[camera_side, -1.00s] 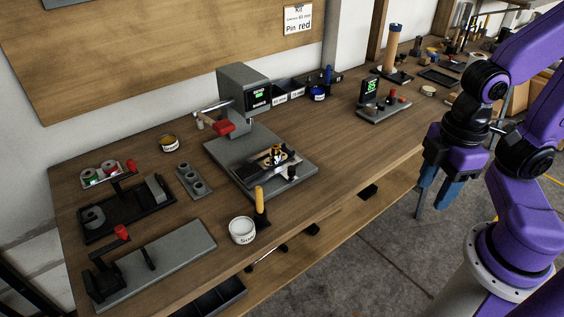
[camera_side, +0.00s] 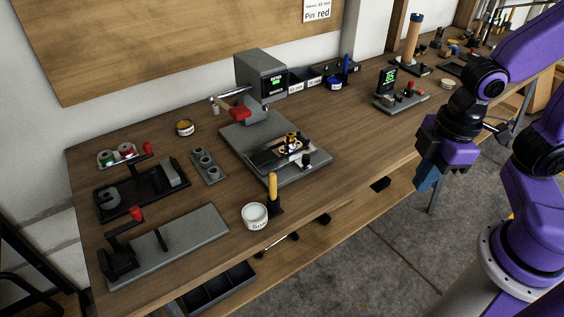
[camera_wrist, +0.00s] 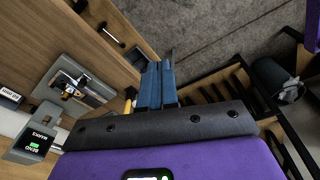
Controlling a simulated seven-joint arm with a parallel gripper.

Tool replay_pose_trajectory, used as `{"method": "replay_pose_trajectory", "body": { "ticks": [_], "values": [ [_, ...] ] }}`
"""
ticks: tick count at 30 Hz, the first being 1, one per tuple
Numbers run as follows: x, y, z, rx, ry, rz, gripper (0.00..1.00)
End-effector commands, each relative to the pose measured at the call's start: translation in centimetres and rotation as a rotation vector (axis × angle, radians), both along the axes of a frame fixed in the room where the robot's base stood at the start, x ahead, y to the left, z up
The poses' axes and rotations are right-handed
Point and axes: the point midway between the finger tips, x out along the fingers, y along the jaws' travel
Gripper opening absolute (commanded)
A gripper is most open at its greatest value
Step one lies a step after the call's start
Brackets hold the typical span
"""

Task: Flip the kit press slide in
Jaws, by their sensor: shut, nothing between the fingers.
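The grey press (camera_side: 258,76) stands on the workbench left of centre, with a red-ended lever (camera_side: 238,113) at its front. Its flat base (camera_side: 308,172) reaches toward the bench's front edge and carries the dark slide (camera_side: 263,158) with a small black and brass kit (camera_side: 291,143) on it. The slide lies out in front of the press head. In the wrist view the press (camera_wrist: 38,138) and the kit (camera_wrist: 70,90) show at left. My gripper (camera_side: 427,184) is shut and empty, off the bench's front edge, well right of the press. Its blue fingers (camera_wrist: 158,84) are together.
A yellow-handled tool (camera_side: 272,188) and a white tin (camera_side: 255,215) stand in front of the press base. A small display stand (camera_side: 388,82) is at right.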

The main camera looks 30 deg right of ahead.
Motion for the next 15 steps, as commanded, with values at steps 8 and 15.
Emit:
{"method": "replay_pose_trajectory", "body": {
  "ticks": [8, 15],
  "values": [
    [9.3, 3.4, -3.7, 0.08, -0.157, 0.083, 0.0],
    [16.8, 4.7, -7.3, 0.141, -0.297, 0.18, 0.0]
  ]
}}
